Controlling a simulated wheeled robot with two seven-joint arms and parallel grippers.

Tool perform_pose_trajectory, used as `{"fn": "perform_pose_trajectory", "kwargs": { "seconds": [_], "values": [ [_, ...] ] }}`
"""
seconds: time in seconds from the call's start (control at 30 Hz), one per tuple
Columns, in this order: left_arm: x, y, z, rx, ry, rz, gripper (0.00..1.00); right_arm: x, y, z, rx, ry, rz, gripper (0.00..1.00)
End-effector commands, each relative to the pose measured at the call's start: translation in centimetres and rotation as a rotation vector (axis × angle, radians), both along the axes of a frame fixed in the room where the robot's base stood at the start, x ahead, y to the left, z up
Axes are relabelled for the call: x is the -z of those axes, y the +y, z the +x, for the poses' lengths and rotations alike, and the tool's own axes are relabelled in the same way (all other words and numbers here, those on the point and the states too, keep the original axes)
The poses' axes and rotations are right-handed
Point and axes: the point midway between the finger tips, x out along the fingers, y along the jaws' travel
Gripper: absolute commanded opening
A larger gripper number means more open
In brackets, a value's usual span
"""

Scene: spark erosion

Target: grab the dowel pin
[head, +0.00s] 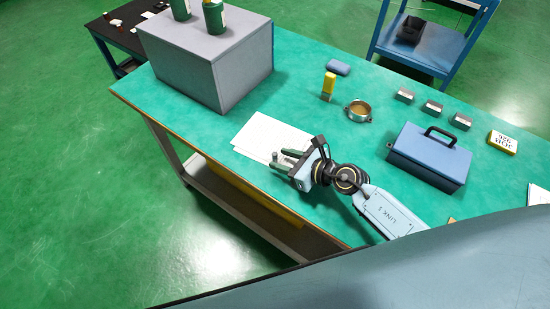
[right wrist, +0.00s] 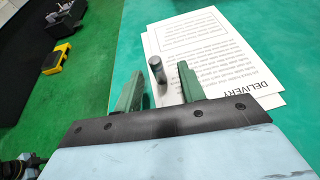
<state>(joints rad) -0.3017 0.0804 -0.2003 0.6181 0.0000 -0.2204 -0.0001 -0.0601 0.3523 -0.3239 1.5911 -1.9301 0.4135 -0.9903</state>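The dowel pin is a small grey cylinder (right wrist: 156,70). In the right wrist view it appears upright at the edge of the white papers, in the gap between my fingers. In the head view the pin (head: 275,157) is tiny at the fingertips. My right gripper (head: 285,158) is open, low over the front part of the green table. Its two dark green fingers show in the right wrist view (right wrist: 160,72), one on each side of the pin, with gaps and no clear contact. My left gripper is not in view.
White printed papers (head: 254,133) lie under and beyond the gripper. A grey box (head: 205,65) stands at the back left of the table (head: 315,105). A blue toolbox (head: 428,158), a metal ring (head: 358,111) and several small blocks are to the right. The table's front edge is close.

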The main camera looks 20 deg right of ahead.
Motion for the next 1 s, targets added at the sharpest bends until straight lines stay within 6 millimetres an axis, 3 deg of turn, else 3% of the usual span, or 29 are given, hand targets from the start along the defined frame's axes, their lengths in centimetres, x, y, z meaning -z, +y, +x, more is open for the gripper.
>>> {"fn": "perform_pose_trajectory", "kwargs": {
  "seconds": [0.2,0.47,0.8,1.0],
  "values": [
    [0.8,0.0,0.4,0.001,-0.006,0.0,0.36,1.4,1.9,1.9,0.0,-0.001,0.001,0.4],
    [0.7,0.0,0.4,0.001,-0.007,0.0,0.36,1.4,2.0,2.2,0.0,-0.001,0.001,0.4],
    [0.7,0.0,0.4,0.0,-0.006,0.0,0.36,1.4,2.0,2.1,0.0,-0.001,0.001,0.0],
    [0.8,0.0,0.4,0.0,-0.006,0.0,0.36,1.4,2.0,2.2,0.001,-0.001,0.0,0.0]
  ]
}}
